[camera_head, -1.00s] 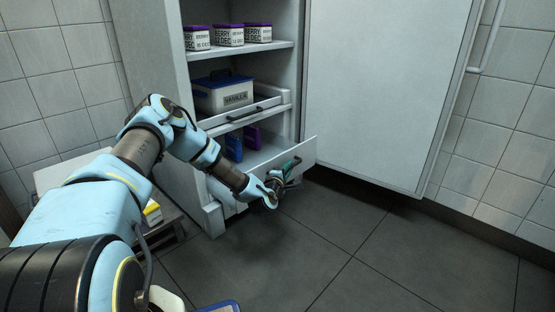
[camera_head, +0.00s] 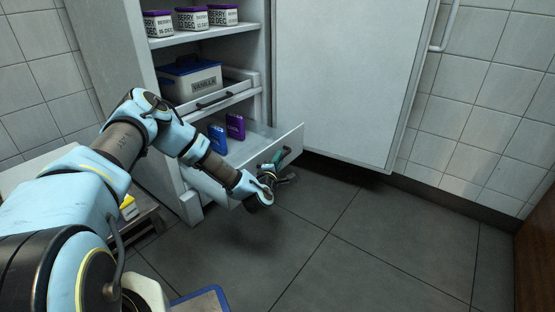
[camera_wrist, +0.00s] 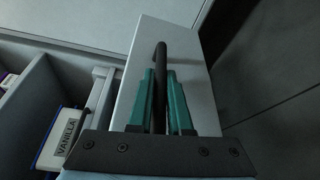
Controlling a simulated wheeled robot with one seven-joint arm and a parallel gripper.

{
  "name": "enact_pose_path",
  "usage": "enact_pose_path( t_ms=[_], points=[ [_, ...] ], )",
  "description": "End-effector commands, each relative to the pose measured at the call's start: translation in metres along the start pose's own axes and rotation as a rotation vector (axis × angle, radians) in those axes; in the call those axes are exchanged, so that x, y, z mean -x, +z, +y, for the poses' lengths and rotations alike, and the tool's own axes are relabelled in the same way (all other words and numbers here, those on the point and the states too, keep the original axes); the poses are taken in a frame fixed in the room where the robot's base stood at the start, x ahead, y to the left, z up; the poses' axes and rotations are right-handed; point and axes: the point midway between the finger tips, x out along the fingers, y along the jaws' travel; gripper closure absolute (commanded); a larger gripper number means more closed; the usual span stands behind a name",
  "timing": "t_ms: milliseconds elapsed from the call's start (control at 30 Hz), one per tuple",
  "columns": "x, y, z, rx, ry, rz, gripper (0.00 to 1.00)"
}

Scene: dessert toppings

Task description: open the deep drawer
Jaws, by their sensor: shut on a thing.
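The deep drawer (camera_head: 292,145) is the bottom drawer of the open white cabinet. It is pulled partly out, and a blue pack (camera_head: 217,138) and a purple pack (camera_head: 235,126) show inside it. My gripper (camera_head: 276,164) is at the drawer's front. In the wrist view the green fingers (camera_wrist: 164,98) are on both sides of the dark bar handle (camera_wrist: 160,58) and shut on it. The handle's lower part is hidden between the fingers, and my forearm covers part of the drawer front in the head view.
Above is a shallow drawer with a vanilla tub (camera_head: 191,80); berry tubs (camera_head: 191,19) stand on the shelf over it. The open cabinet door (camera_head: 345,80) is to the right. Grey floor (camera_head: 350,235) in front is clear. A blue-rimmed tray (camera_head: 205,300) is at the bottom edge.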

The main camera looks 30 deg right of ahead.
Motion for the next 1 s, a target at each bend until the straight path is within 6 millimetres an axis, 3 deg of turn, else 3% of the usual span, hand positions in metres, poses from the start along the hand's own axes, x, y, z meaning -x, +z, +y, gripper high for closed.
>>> enact_pose_path(
  t_ms=[100, 133, 400, 733, 1000],
  points=[
    [0.001, 0.0, -0.002, 0.0, -0.003, 0.0, 1.0],
    [0.0, 0.0, -0.001, 0.0, -0.003, 0.0, 0.8],
    [0.0, 0.0, -0.001, 0.0, -0.001, 0.0, 0.53],
    [0.007, 0.0, 0.001, 0.0, -0.002, -0.001, 0.53],
    [0.055, 0.001, 0.003, 0.002, -0.005, -0.001, 0.53]
  ],
)
